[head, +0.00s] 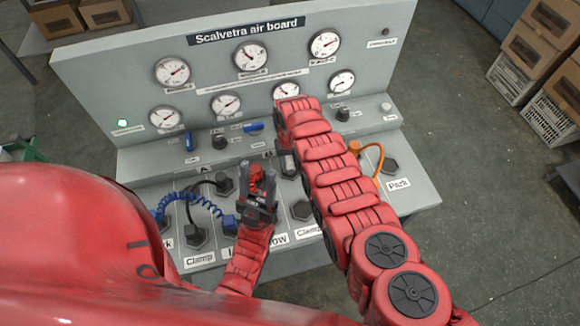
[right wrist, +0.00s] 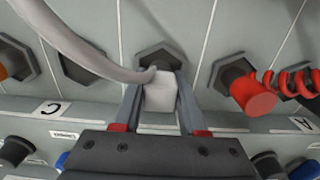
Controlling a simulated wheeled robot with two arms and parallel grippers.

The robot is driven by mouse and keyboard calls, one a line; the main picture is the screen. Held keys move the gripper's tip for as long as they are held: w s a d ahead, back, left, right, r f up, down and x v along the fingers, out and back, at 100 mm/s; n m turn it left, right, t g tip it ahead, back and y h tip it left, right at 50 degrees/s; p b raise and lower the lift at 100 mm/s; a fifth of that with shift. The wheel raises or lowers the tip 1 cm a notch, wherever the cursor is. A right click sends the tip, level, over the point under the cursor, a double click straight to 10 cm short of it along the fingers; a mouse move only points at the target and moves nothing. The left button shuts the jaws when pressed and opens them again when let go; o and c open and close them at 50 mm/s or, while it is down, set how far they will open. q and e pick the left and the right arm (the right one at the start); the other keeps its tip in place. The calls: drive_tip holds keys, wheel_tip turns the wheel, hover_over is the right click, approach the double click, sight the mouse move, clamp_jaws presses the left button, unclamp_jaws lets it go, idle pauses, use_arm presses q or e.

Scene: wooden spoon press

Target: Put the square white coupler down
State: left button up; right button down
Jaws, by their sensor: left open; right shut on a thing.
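The square white coupler (right wrist: 159,92) is between the fingers of my right gripper (right wrist: 160,105) in the right wrist view, with a grey hose (right wrist: 95,55) leading to the upper left. It overlaps a dark hexagonal socket (right wrist: 165,57); I cannot tell whether it is seated.
A red coupler (right wrist: 255,95) sits close to the right of the white one. A blue coiled hose (head: 190,203) and an orange hose (head: 375,150) lie on the panel. Gauges (head: 250,57) line the upright board behind. Label plates and hexagonal sockets line the shelf.

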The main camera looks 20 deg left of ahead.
drive_tip(key=shift+f, duration=0.1)
drive_tip(key=shift+c, duration=2.3)
unclamp_jaws()
